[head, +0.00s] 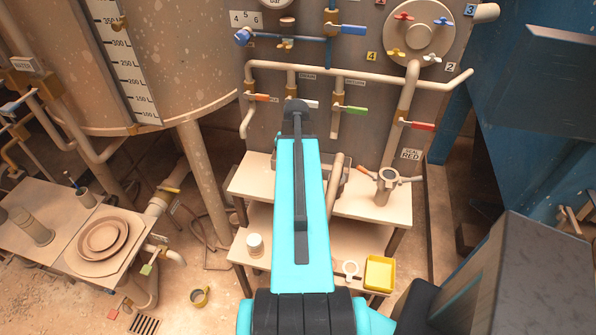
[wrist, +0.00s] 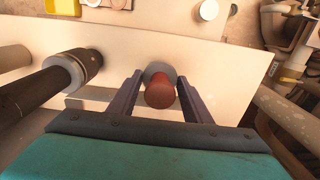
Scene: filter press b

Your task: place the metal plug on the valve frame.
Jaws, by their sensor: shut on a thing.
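The metal plug (wrist: 160,92) shows in the wrist view as a grey round body with a red-brown rounded end, between my fingers. My gripper (wrist: 160,90) is shut on it, over the pale upper bench. I cannot tell whether the plug touches the bench. In the head view my arm hides the plug and most of the gripper. I cannot tell for sure which part is the valve frame. An upright flanged pipe piece with side handles (head: 384,186) stands on the right of the upper bench. A box-like frame partly shows behind my arm (head: 334,180).
A dark-collared pipe (wrist: 75,72) lies close left of my gripper in the wrist view. The lower shelf holds a white jar (head: 255,245), a white ring (head: 350,269) and a yellow tray (head: 379,273). Pipes with coloured valve levers (head: 355,110) run along the panel behind.

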